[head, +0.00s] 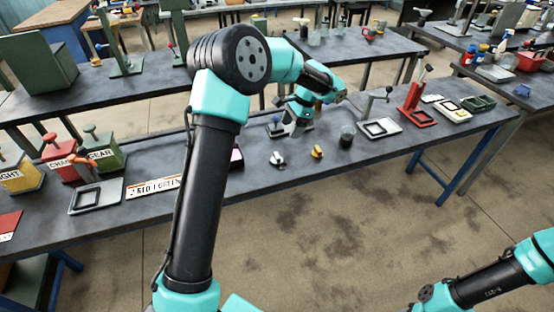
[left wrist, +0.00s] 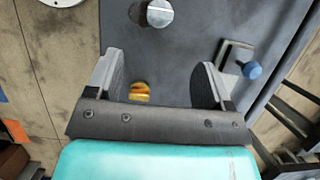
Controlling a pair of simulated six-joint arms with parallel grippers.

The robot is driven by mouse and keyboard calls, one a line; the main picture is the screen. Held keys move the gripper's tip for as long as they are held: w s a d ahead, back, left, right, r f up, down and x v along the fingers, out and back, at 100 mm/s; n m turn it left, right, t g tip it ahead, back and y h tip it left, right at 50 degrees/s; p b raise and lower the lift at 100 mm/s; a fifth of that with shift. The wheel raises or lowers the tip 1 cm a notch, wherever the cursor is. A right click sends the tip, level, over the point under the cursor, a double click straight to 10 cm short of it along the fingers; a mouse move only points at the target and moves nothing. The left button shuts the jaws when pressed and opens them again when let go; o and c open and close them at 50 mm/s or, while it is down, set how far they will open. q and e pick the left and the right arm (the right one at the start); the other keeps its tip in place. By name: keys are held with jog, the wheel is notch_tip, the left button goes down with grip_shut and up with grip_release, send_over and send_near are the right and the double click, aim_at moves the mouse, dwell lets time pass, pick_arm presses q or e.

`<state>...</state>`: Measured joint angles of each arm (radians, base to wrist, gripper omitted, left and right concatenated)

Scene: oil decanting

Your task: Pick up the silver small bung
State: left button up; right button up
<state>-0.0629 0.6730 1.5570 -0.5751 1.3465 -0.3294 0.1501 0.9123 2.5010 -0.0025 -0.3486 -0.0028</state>
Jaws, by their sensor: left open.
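The silver small bung (head: 278,158) sits on the grey bench near its front edge. What looks like the same bung shows as a round silver top (left wrist: 158,12) at the upper edge of the left wrist view. My left gripper (head: 295,130) is over the bench, behind and to the right of the bung, small and partly unclear in the head view. In the left wrist view its two fingers (left wrist: 164,80) are wide apart with nothing clamped between them. A gold bung (head: 317,152) stands right of the silver one; it shows near the left finger in the wrist view (left wrist: 140,91).
A dark cylinder (head: 347,136) and a grey tray (head: 378,127) stand to the right. A grey item with a blue knob (left wrist: 252,70) lies behind the bungs. A label card (head: 154,187) and several canisters stand left. Bare bench lies around the bungs.

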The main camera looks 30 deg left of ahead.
aim_at(277, 155)
pick_arm(q)
jog(key=x, duration=0.8)
jog(key=shift+s+a+f, duration=0.1)
jog(key=shift+f, duration=0.1)
jog(key=shift+x, duration=2.55)
jog(key=shift+c, duration=0.2)
jog(key=c, duration=0.9)
